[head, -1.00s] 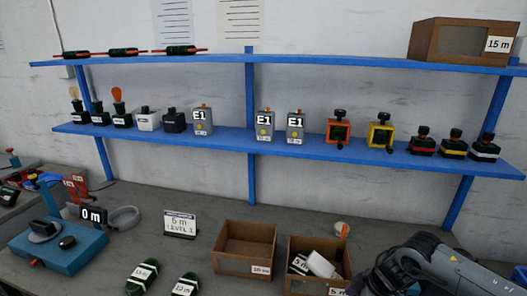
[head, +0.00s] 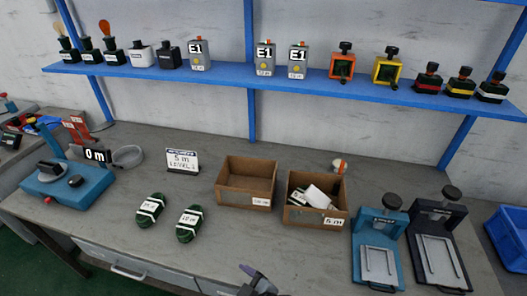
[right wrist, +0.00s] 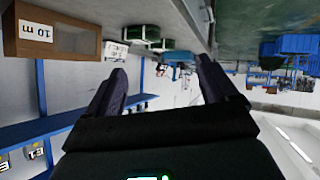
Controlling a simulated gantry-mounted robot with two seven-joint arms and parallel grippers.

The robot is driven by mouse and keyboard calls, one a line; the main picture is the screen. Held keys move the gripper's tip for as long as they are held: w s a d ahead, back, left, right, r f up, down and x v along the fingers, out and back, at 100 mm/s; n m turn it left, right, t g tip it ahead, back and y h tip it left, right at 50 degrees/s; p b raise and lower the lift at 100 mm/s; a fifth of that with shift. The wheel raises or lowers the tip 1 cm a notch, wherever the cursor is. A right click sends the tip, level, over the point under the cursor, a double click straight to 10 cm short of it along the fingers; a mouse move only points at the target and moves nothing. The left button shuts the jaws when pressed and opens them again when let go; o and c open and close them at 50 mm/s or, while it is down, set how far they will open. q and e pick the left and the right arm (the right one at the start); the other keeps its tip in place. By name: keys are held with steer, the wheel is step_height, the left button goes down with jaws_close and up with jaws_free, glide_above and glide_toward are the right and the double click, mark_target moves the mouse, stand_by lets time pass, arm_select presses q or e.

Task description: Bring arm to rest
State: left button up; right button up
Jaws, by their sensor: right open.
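My right gripper (head: 247,276) shows only in part at the bottom edge of the head view, low in front of the workbench (head: 330,250). Its arm is out of the picture. In the right wrist view its two dark fingers (right wrist: 162,80) stand wide apart with nothing between them. That view is upside down and looks along the bench, with a brown box (right wrist: 60,12) labelled 10 m at upper left. My left gripper is not in view.
Two brown boxes (head: 230,195) (head: 300,217), two green cable coils (head: 150,209) (head: 188,223) and a teal device (head: 55,185) stand on the bench. Two clamp presses (head: 378,250) (head: 437,247) are at right. A blue shelf (head: 225,72) runs above. The bench's front middle is bare.

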steer(key=s+d+f+m+g+h, duration=0.1)
steer(key=s+d+f+m+h, duration=0.2)
steer(key=s+d, duration=0.5)
steer(key=s+d+f+m+g+h, duration=0.2)
steer(key=s+d+m+h, duration=0.15)
steer(key=d, duration=0.75)
steer(key=s+d+f+m+g+h, duration=0.15)
steer(key=s+d+m, duration=0.25)
steer(key=s+d, duration=0.45)
step_height(320, 180, up, 36)
steer(key=w+d+p, duration=0.1)
steer(key=p, duration=3.5)
steer(key=shift+w+f+h, duration=0.2)
steer(key=shift+w+h, duration=0.1)
steer(key=shift+w, duration=0.1)
